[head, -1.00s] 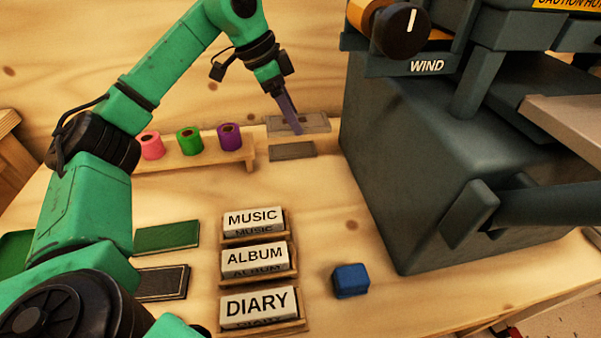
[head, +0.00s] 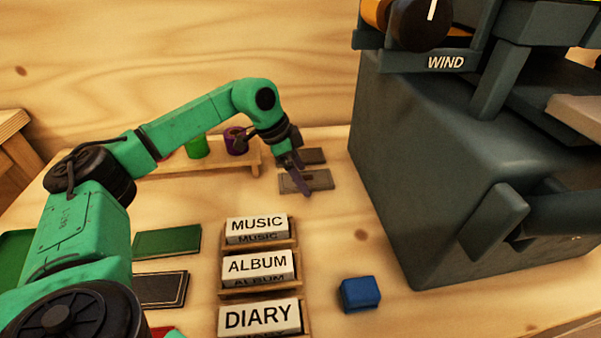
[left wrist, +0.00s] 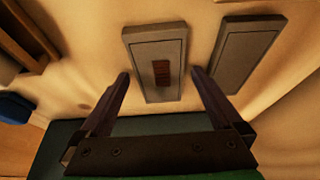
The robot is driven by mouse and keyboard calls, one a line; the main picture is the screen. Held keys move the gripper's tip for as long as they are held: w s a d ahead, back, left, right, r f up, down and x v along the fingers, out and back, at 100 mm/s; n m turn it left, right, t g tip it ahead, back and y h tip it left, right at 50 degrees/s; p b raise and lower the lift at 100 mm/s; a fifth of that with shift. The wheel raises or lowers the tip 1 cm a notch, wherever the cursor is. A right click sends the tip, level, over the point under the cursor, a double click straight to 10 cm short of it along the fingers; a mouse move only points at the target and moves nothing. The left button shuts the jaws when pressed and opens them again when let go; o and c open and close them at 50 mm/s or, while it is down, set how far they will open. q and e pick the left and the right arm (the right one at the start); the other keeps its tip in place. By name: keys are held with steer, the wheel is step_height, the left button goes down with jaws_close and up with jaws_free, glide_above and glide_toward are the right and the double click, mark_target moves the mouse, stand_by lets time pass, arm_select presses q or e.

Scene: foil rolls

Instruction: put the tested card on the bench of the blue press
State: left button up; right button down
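The tested card (head: 320,181), flat and grey with a darker mark, is at the left gripper (head: 303,192), right of the foil-roll rack in the head view. My right gripper is not in view.
A plain grey plate (head: 314,156) lies just behind the card. A wooden rack (head: 205,167) holds green (head: 196,147) and purple (head: 237,142) rolls. Blocks lettered MUSIC (head: 257,226), ALBUM (head: 257,265) and DIARY (head: 260,317) stand in front. A blue block (head: 360,294) sits near the press.

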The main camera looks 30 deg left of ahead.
arm_select(q)
steer(key=p+v, duration=0.1)
steer(key=v, duration=1.1)
steer(key=shift+p, duration=0.35)
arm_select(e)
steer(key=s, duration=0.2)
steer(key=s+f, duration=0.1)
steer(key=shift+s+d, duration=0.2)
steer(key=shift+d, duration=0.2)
